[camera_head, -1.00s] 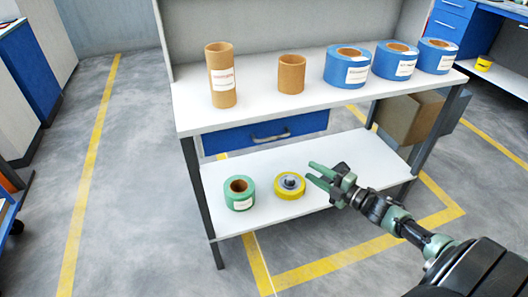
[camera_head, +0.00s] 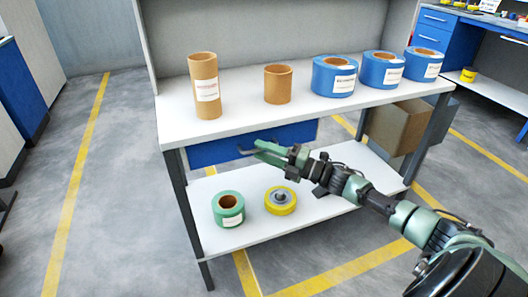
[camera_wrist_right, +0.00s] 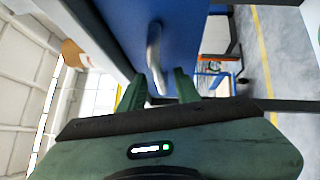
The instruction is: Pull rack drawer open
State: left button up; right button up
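The rack's blue drawer (camera_head: 212,150) hangs under the white upper shelf, its front looking closed. Its grey bar handle (camera_head: 244,152) is mostly hidden behind my right gripper in the head view. My right gripper (camera_head: 258,150) reaches in from the right, with its green fingers at the handle. In the right wrist view the handle (camera_wrist_right: 154,45) runs down between the two fingers (camera_wrist_right: 158,85), which stand apart on either side of it; I see no clear grip. The drawer front (camera_wrist_right: 185,35) fills the top middle there. My left gripper is not in view.
On the upper shelf (camera_head: 225,125) stand a tall cardboard tube (camera_head: 205,90), a short one (camera_head: 278,86) and several blue rolls (camera_head: 334,78). The lower shelf (camera_head: 265,230) holds a green roll (camera_head: 228,212) and a yellow roll (camera_head: 281,203). The floor at left is clear.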

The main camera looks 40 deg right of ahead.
grip_shut()
dwell(1.4)
